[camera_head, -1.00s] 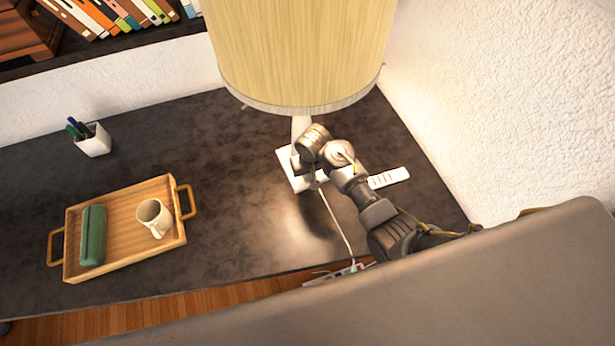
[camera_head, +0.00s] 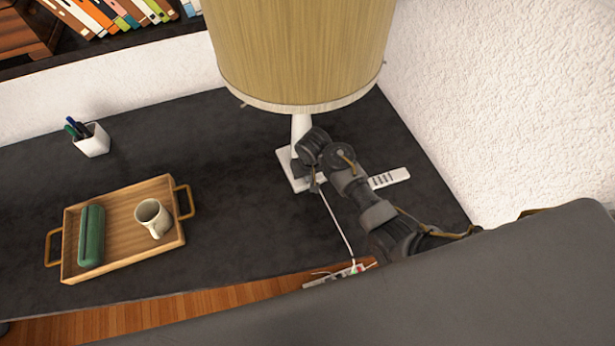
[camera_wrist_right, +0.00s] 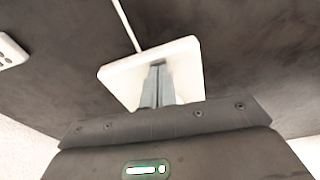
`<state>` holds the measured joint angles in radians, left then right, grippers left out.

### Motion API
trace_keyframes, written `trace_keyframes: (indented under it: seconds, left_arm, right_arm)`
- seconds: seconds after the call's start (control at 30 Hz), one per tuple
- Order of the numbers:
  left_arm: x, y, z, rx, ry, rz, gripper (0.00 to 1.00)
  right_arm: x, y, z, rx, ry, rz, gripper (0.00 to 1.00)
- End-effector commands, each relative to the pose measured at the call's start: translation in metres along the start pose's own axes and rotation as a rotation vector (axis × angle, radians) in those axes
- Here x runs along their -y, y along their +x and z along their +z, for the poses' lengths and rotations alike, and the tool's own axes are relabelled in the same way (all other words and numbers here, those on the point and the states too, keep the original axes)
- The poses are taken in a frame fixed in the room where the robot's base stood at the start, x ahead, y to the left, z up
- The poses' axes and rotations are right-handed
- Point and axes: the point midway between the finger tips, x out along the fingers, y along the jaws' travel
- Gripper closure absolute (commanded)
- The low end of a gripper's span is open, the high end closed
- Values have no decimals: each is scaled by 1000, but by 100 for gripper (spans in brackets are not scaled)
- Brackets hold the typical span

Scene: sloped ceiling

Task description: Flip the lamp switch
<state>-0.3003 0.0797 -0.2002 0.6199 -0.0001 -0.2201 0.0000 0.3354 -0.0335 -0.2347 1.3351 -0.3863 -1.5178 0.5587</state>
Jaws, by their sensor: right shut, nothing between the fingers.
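The lamp has a large tan shade (camera_head: 300,50) and a white stem and base (camera_head: 300,125) on the dark desk. Its light is off. My right gripper (camera_head: 314,186) is at the lamp base, its fingers shut and empty. In the right wrist view, the shut fingertips (camera_wrist_right: 158,68) are over the white square base (camera_wrist_right: 188,62). I cannot make out the switch; it may be hidden behind the gripper. Whether the fingers touch the base is unclear. My left gripper is not in view.
A white remote (camera_head: 390,178) lies right of my right wrist. A white cord runs from the lamp to a power strip (camera_head: 335,275) at the desk's front edge. A wooden tray (camera_head: 120,251) with a mug and green case, and a pen cup (camera_head: 93,142), stand left. A wall is right.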

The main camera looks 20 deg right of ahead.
Motion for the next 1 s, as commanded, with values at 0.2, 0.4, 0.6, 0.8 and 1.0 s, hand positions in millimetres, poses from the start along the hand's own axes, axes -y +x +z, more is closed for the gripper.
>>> trace_keyframes:
  seconds: [0.2,0.4,0.6,0.8,1.0]
  left_arm:
    - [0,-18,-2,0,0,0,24]
    - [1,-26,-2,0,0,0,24]
    - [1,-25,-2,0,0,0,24]
    - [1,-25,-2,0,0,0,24]
    - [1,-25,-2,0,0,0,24]
  right_arm:
    - [0,-18,-3,0,0,0,100]
    - [1,-29,-5,-2,1,-2,100]
    - [1,-46,-7,-2,0,-2,100]
    - [0,-62,-10,-1,1,-1,100]
    - [0,-69,-10,0,0,-1,100]
